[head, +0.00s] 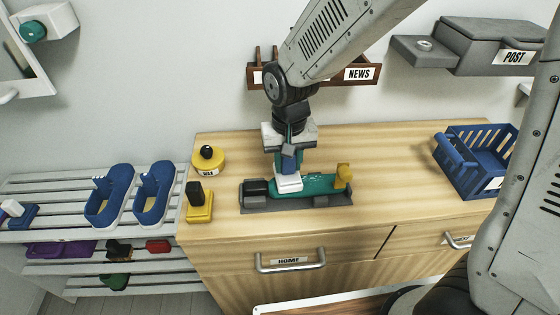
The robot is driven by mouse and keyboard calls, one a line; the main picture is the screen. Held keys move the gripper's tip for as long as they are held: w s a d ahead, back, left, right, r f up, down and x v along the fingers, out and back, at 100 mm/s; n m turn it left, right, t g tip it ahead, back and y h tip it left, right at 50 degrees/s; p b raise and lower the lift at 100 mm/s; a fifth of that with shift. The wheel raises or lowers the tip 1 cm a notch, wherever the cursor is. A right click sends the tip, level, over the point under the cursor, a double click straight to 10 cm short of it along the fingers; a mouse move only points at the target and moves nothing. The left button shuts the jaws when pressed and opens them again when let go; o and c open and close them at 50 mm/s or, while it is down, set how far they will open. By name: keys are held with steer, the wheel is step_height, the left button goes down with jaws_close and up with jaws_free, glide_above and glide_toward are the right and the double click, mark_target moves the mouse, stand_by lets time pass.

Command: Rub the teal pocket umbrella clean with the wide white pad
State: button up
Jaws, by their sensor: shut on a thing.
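The teal pocket umbrella (317,184) lies sideways in a dark grey holder (335,201) on the wooden cabinet top. It has a black end at left and a yellow end at right. My gripper (289,156) points down above its left half. It is shut on the blue handle of the wide white pad (289,183). The pad is down at the umbrella's left half and appears to touch it. The pad hides part of the umbrella. Small pale marks show on the teal surface right of the pad.
A yellow block with a black grip (200,203) and a round yellow tin (208,162) stand left of the holder. A blue basket (474,163) stands at right. A NEWS rack (345,76) hangs behind my arm. The cabinet top between holder and basket is clear.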

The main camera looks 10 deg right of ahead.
steer(key=shift+s+d+f, duration=0.1)
steer(key=shift+d, duration=1.4)
steer(key=shift+s+d+f, duration=0.1)
steer(key=shift+d, duration=1.4)
steer(key=shift+d+r, duration=0.2)
steer(key=shift+d, duration=1.3)
jaws_close()
steer(key=shift+a, duration=0.15)
steer(key=shift+a+r, duration=0.15)
steer(key=shift+a, duration=1.65)
steer(key=shift+w+a+f, duration=0.1)
steer(key=shift+a+f, duration=0.05)
steer(key=shift+a, duration=1.7)
steer(key=shift+w+a+f, duration=0.1)
steer(key=shift+a+f, duration=0.05)
steer(key=shift+a, duration=1.7)
steer(key=shift+r, duration=3.05)
